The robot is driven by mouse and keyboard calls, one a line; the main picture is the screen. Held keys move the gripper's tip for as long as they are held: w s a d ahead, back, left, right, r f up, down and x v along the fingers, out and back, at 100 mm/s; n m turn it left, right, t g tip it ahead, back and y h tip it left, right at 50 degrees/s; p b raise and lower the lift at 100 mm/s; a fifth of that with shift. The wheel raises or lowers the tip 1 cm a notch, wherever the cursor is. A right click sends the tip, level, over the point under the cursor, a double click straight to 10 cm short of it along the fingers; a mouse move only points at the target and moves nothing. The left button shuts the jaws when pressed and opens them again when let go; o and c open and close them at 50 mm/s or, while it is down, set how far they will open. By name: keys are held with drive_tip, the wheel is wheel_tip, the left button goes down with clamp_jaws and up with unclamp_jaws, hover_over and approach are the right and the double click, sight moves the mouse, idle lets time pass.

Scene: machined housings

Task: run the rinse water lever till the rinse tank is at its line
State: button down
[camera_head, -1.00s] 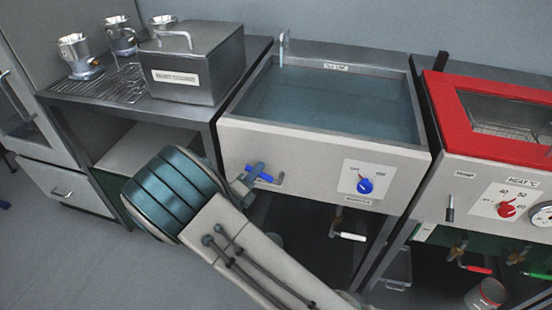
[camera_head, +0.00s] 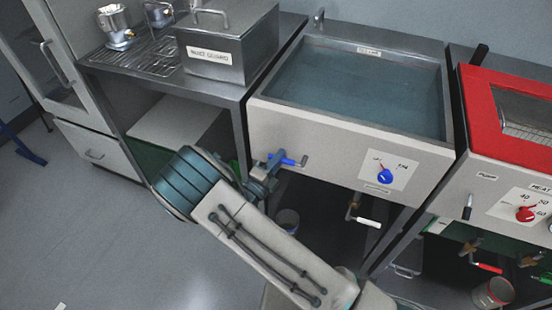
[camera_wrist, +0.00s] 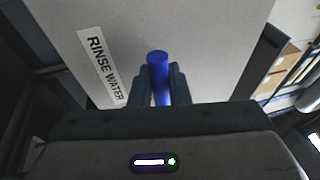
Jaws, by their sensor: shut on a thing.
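The rinse tank (camera_head: 262,112) is a steel basin with bluish water (camera_head: 360,88) in it. A small label (camera_head: 368,53) sits at its back wall, just above the water; its text is too small to read surely here. The spout (camera_head: 319,18) at the back left shows no clear stream. The blue rinse water lever (camera_head: 287,161) is on the tank's front panel. My gripper (camera_wrist: 159,88) is shut on the lever's blue handle (camera_wrist: 158,62), beside the RINSE WATER label (camera_wrist: 103,68). In the head view my gripper (camera_head: 268,172) partly covers the lever.
A blue dial (camera_head: 385,175) is on the tank front, with a white-handled drain valve (camera_head: 368,222) below. The red-rimmed heated tank (camera_head: 480,110) stands at right. A steel box (camera_head: 228,62) and drain rack (camera_head: 130,62) are at left.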

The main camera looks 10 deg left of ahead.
drive_tip(key=shift+f, duration=0.1)
drive_tip(key=c, duration=1.4)
unclamp_jaws()
drive_tip(key=v, duration=1.4)
drive_tip(key=shift+b, duration=0.4)
drive_tip(key=shift+w, duration=0.1)
